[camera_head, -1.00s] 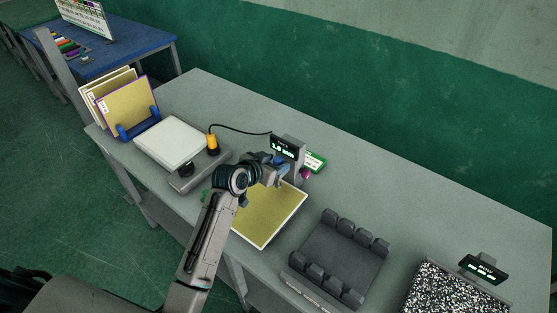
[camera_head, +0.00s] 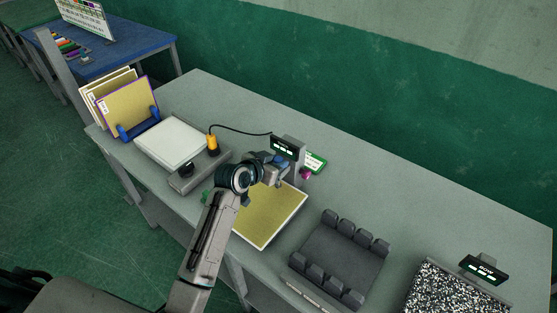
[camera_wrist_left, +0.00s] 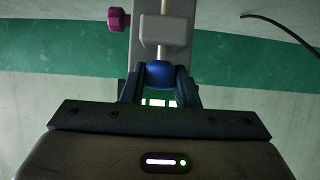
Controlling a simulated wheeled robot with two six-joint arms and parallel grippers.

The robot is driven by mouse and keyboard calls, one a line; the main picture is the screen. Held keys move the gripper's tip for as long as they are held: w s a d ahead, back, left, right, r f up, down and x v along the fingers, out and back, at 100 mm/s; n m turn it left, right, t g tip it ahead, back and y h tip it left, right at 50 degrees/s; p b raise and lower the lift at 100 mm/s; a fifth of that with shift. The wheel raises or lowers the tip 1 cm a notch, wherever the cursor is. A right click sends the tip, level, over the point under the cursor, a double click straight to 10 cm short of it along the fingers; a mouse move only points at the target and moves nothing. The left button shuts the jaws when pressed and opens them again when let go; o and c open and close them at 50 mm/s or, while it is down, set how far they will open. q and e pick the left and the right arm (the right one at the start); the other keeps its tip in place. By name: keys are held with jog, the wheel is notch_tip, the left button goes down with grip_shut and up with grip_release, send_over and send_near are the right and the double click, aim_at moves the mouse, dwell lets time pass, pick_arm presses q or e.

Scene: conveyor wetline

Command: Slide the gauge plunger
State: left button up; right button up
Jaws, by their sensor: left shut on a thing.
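The gauge (camera_head: 293,148) is a grey upright post with a dark display, standing at the back of the grey bench. A magenta knob (camera_head: 305,175) sits on its side and also shows in the left wrist view (camera_wrist_left: 118,20). My left gripper (camera_head: 281,162) is at the gauge, below the display. In the left wrist view its fingers are shut on a blue knob (camera_wrist_left: 160,74) at the end of a thin metal rod, the plunger (camera_wrist_left: 162,48). A yellow plate with a white border (camera_head: 268,222) lies below my arm. My right gripper is not in view.
A white slab on a grey scale-like base (camera_head: 171,141) and a yellow probe (camera_head: 212,143) with a black cable stand left. Yellow boards (camera_head: 128,106) stand in a blue rack. A dark block-edged fixture (camera_head: 340,257) and a speckled pad (camera_head: 455,292) are right.

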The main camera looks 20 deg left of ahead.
pick_arm(q)
jog(key=shift+r+p, duration=0.65)
jog(key=shift+r, duration=0.65)
jog(key=o, duration=1.1)
jog(key=shift+c, duration=0.2)
jog(key=v, duration=0.7)
